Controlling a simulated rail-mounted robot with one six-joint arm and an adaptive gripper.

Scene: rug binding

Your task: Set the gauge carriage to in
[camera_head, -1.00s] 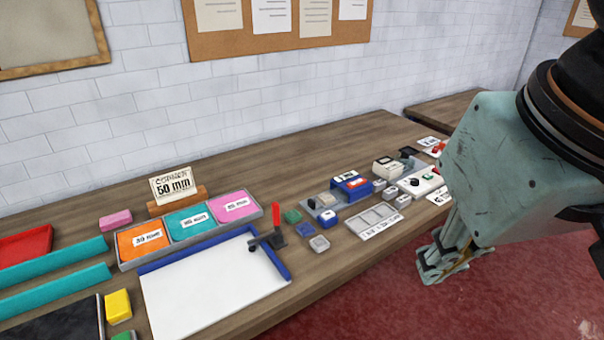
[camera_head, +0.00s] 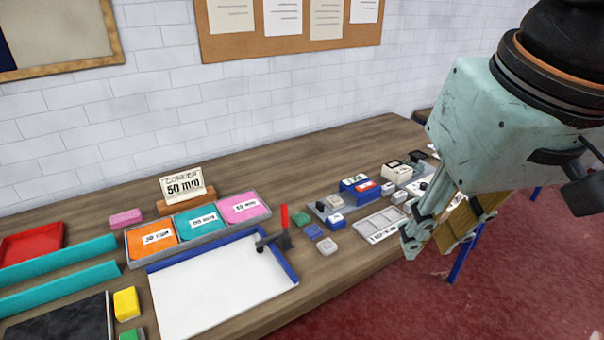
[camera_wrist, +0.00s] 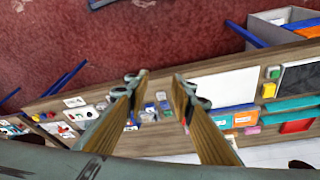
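My gripper (camera_head: 428,245) hangs in the air beyond the bench's front edge, over the red floor. In the wrist view my gripper (camera_wrist: 160,82) has its two fingers apart with nothing between them. A grey rail-like base with a blue block (camera_head: 357,185) and a small white-and-blue block (camera_head: 334,218) sits toward the bench's right; I cannot tell for certain which part is the gauge carriage. A card reading "50 mm" (camera_head: 183,187) stands in a wooden holder at the back. My gripper touches none of these.
Open floor (camera_head: 360,310) lies in front.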

